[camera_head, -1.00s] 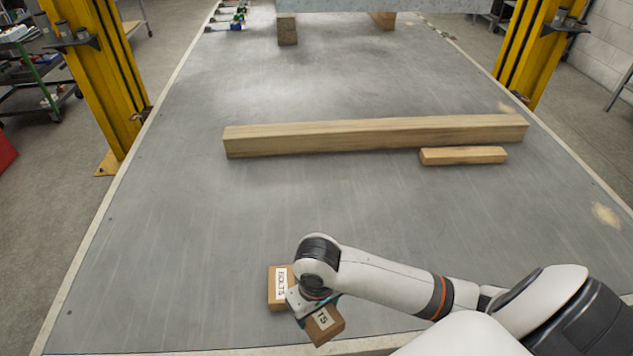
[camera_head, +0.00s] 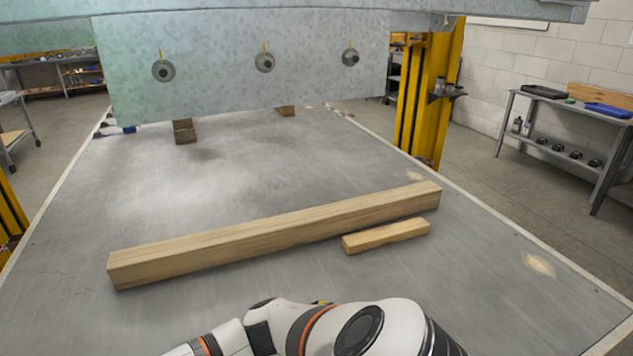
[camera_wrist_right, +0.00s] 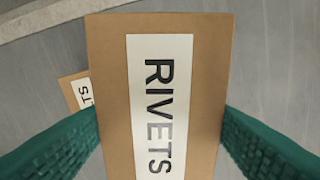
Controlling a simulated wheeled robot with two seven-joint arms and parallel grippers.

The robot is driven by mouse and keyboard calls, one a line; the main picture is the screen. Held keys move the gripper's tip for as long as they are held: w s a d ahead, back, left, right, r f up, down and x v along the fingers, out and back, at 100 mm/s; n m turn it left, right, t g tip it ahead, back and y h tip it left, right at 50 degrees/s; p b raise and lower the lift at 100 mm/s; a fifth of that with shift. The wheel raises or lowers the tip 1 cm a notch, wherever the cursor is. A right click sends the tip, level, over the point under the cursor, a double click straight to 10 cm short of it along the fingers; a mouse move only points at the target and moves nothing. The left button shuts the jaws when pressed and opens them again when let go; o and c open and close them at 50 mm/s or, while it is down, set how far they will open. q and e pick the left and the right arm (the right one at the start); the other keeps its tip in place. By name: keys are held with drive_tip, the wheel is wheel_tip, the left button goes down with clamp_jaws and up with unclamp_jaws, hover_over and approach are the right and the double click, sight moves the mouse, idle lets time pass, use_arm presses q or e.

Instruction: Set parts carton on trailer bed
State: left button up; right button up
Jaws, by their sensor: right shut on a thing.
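My right gripper (camera_wrist_right: 160,118) shows in the right wrist view, its green fingers shut on the sides of a brown carton (camera_wrist_right: 108,110) with a white label reading RIVETS. A second brown carton (camera_wrist_right: 72,82), its label ending in "TS", lies on the grey surface and is partly hidden behind the held one. The grey flat bed (camera_head: 240,155) with pale edges fills the middle of the head view. Whether the held carton touches the bed is not clear. In the head view my right arm crosses the bottom edge; its gripper and both cartons are out of sight. My left gripper is not in view.
A long timber beam (camera_head: 270,232) and a short block (camera_head: 385,236) lie across the bed. A galvanised panel (camera_head: 240,60) hangs over the far end, above small wooden blocks (camera_head: 185,130). A yellow post (camera_head: 430,100) stands at the right. The far bed surface is mostly clear.

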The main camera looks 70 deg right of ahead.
drive_tip(key=n, duration=0.1)
drive_tip(key=w+n, duration=0.1)
drive_tip(key=shift+a+f+n, duration=0.1)
drive_tip(key=shift+a+n, duration=0.1)
drive_tip(key=shift+n, duration=0.1)
drive_tip(key=shift+w+f, duration=0.1)
drive_tip(key=shift+f, duration=4.95)
drive_tip(key=shift+f, duration=0.1)
drive_tip(key=o, duration=1.2)
wheel_tip(320, 180, up, 12)
drive_tip(key=shift+r, duration=0.15)
